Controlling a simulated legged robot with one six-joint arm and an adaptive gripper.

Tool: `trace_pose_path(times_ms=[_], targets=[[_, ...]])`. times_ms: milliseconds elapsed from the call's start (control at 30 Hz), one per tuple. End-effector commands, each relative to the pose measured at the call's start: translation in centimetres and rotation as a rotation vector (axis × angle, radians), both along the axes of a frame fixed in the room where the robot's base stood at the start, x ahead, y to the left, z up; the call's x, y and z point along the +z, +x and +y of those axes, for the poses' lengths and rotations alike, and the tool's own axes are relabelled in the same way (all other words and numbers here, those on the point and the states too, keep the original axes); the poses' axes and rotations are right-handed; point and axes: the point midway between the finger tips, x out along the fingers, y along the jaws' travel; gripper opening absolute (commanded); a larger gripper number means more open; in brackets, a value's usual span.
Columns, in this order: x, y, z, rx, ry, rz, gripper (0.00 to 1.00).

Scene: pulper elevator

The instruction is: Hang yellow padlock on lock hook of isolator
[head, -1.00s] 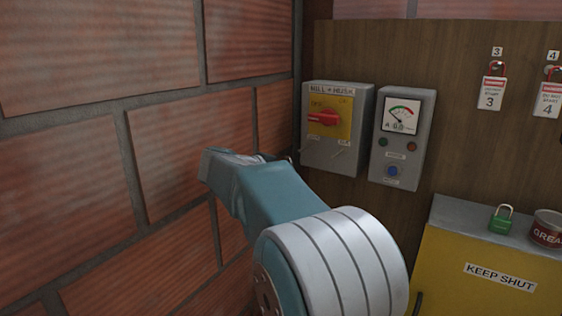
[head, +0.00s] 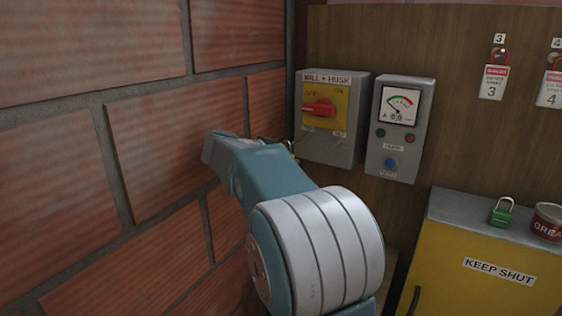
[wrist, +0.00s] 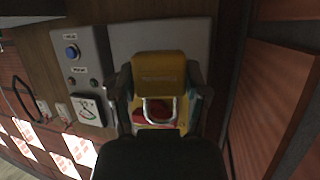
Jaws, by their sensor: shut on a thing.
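The isolator (head: 322,148), a grey box labelled MILL + HUSK with a yellow plate and red rotary handle (head: 320,107), hangs on the wooden board. My gripper (wrist: 160,82) is shut on the yellow padlock (wrist: 158,72), one finger on each side of its body. The shackle (wrist: 176,108) shows in front of the isolator's red and yellow face in the wrist view, which looks upside down. In the head view my arm hides most of the gripper, just left of the isolator's lower left edge. I cannot make out the lock hook, or whether the shackle touches anything.
A grey meter box (head: 401,130) with a gauge and buttons hangs right of the isolator. A brick wall (head: 150,140) stands close on the left. A yellow cabinet (head: 455,250) bears a green padlock (head: 501,213) and a red tin (head: 547,222). Danger tags (head: 493,82) hang at upper right.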

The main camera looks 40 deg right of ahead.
Motion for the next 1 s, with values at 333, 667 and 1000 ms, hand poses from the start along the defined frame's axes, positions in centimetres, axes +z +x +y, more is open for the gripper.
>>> trace_pose_path(times_ms=[333, 667, 1000], targets=[[-0.1, 0.7, -1.7, -0.001, -0.001, -0.002, 0.07], [-0.3, 1.3, -3.2, 0.001, -0.001, -0.001, 0.07], [-0.7, 1.9, -4.7, 0.000, -0.001, -0.001, 0.07]])
